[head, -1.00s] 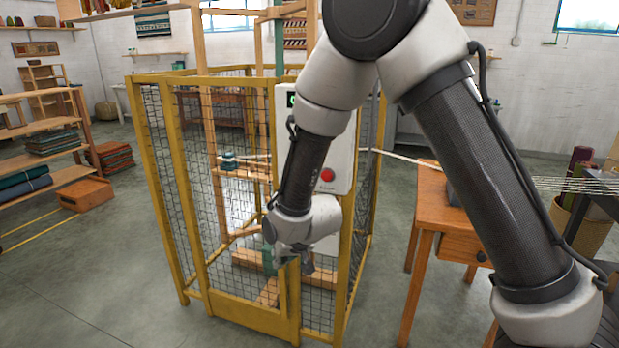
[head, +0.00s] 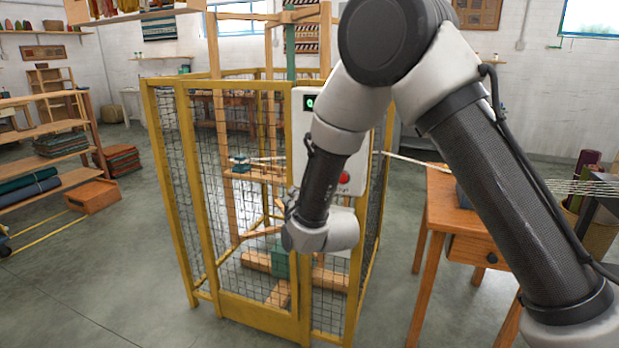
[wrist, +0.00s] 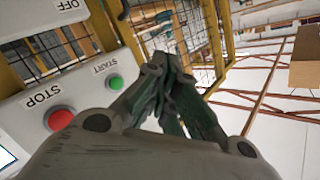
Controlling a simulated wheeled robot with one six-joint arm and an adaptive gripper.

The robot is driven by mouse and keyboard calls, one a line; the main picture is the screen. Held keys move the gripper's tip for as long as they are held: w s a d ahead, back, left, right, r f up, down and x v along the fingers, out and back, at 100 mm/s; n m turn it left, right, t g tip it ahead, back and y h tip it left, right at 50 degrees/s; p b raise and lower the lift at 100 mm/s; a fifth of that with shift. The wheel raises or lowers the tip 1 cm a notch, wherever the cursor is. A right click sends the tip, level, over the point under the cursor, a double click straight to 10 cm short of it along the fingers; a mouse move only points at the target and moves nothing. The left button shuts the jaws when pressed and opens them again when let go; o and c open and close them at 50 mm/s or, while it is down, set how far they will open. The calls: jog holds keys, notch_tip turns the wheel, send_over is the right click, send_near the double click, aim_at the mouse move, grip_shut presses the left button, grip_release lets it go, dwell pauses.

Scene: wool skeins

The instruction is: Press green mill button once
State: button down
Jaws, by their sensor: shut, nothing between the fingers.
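The green button (wrist: 116,83) sits beside the label START on the pale control panel (wrist: 25,118) in the wrist view. My gripper (wrist: 160,60) is shut and empty. In that view its fingertips appear to the right of the green button and a little above it; I see no contact, and the depth gap is hard to judge. In the head view the panel (head: 301,150) is mounted on the yellow mesh cage, and my forearm covers part of it, hiding the green button. My fingers are hidden there behind my wrist.
A red STOP button (wrist: 60,119) sits close to the green one; it also shows in the head view (head: 344,178). The yellow cage (head: 196,190) surrounds the wooden mill. A wooden table (head: 450,215) stands to the right. Floor at the left front is clear.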

jog(key=w+d, duration=0.3)
jog(key=w, duration=0.5)
jog(key=shift+w, duration=0.2)
dwell(1.3)
jog(key=shift+w+d, duration=0.1)
jog(key=shift+w, duration=0.15)
